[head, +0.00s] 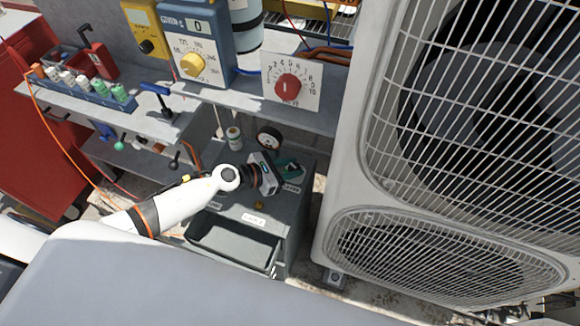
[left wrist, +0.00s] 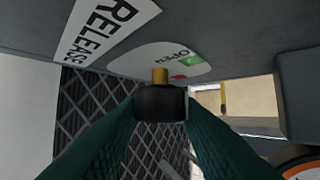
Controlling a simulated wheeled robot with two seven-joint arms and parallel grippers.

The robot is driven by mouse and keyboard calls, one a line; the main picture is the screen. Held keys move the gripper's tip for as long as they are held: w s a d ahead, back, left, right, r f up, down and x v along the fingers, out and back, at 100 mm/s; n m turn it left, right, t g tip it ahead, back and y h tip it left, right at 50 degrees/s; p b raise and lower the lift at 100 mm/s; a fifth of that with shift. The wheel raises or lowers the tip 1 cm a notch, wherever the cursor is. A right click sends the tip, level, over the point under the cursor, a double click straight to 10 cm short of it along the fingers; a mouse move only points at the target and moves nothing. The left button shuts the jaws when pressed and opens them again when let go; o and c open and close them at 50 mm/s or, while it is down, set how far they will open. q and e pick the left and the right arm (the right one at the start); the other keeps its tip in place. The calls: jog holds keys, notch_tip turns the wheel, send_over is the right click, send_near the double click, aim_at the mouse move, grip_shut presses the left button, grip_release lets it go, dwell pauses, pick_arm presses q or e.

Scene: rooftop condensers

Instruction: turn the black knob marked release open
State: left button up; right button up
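The black knob (left wrist: 160,103) is in the middle of the left wrist view, with a brass-coloured piece on its top side. Above it are a white "RELEASE" label (left wrist: 100,28) and a curved white plate (left wrist: 158,60) reading "OPEN", with a green mark and a red mark. My left gripper (left wrist: 160,112) has its teal fingers on both sides of the knob, with no clear gap. In the head view my left gripper (head: 287,168) is at the grey cabinet's top, beside a small white label. The knob is hidden there. My right gripper is not in view.
The grey cabinet (head: 295,228) has an open bin (head: 235,247) in front. A gauge (head: 269,137) stands behind my left gripper. Above is a shelf with a red dial (head: 288,88) and meters (head: 197,45). A large condenser (head: 350,150) stands close on the right.

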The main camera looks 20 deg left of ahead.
pick_arm(q)
jog(key=c, duration=0.5)
jog(key=n+y+p, duration=0.1)
jog(key=p, duration=0.1)
jog(key=n+t+y+p, duration=0.1)
jog(key=p, duration=0.1)
jog(key=n+t+y+p, duration=0.1)
jog(key=p, duration=0.2)
jog(key=shift+s+d+r+n+y, duration=0.15)
jog(key=shift+d+r+n+y, duration=0.15)
jog(key=shift+r+n, duration=0.1)
jog(key=shift+f+n+t+y+p, duration=0.2)
jog(key=shift+n+t+y+p, duration=0.1)
jog(key=shift+t+y, duration=0.1)
jog(key=shift+f, duration=0.15)
jog(key=shift+a, duration=0.1)
jog(key=o, duration=1)
